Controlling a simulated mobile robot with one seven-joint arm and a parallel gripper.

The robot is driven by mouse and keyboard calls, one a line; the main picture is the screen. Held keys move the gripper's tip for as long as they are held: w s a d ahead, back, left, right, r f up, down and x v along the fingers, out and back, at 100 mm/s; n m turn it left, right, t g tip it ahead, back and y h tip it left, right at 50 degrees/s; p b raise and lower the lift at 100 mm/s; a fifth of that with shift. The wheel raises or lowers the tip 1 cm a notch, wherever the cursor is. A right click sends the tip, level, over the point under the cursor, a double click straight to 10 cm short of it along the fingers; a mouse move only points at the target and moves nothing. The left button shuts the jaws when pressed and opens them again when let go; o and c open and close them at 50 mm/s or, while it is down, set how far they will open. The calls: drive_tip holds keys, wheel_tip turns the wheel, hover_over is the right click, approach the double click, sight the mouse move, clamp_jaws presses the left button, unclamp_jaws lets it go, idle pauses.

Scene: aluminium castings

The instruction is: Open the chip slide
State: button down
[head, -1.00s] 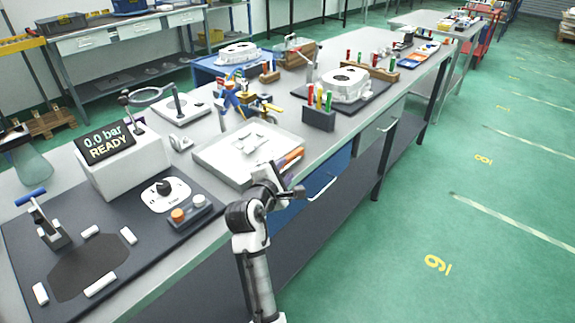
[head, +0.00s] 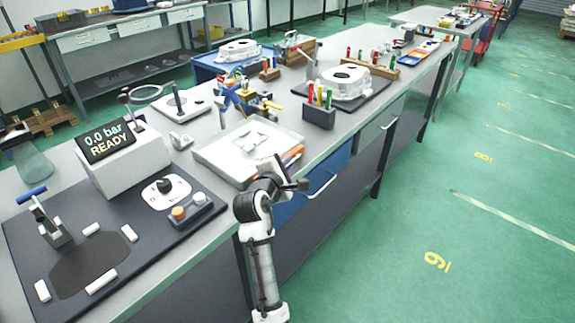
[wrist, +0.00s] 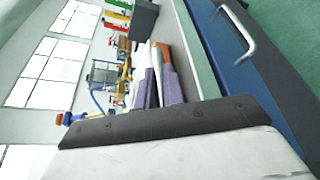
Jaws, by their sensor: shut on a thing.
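My gripper (head: 302,185) is at the bench's front edge, at the blue drawer front (head: 332,172). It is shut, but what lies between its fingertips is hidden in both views. The blue drawer has a pale bar handle (head: 322,187) just right of and below my gripper. In the wrist view that bar handle (wrist: 238,30) shows apart from the dark edge of my gripper, on the blue front (wrist: 225,65). I cannot tell which part is the chip slide. I see no clear gap that shows the drawer pulled out.
A pale tray (head: 215,158) with parts in it lies on the bench behind my gripper. Orange and purple pieces (wrist: 163,75) lie close to the edge. A control box (head: 120,160) reads 0.0 bar READY. The green floor (head: 400,240) at right is clear.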

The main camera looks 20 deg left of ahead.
drive_tip(key=s+d+p, duration=0.2)
drive_tip(key=d+p, duration=0.2)
drive_tip(key=d, duration=0.2)
drive_tip(key=shift+s+d, duration=0.15)
drive_tip(key=c, duration=1.5)
unclamp_jaws()
drive_tip(key=b+v, duration=0.2)
drive_tip(key=v, duration=1.2)
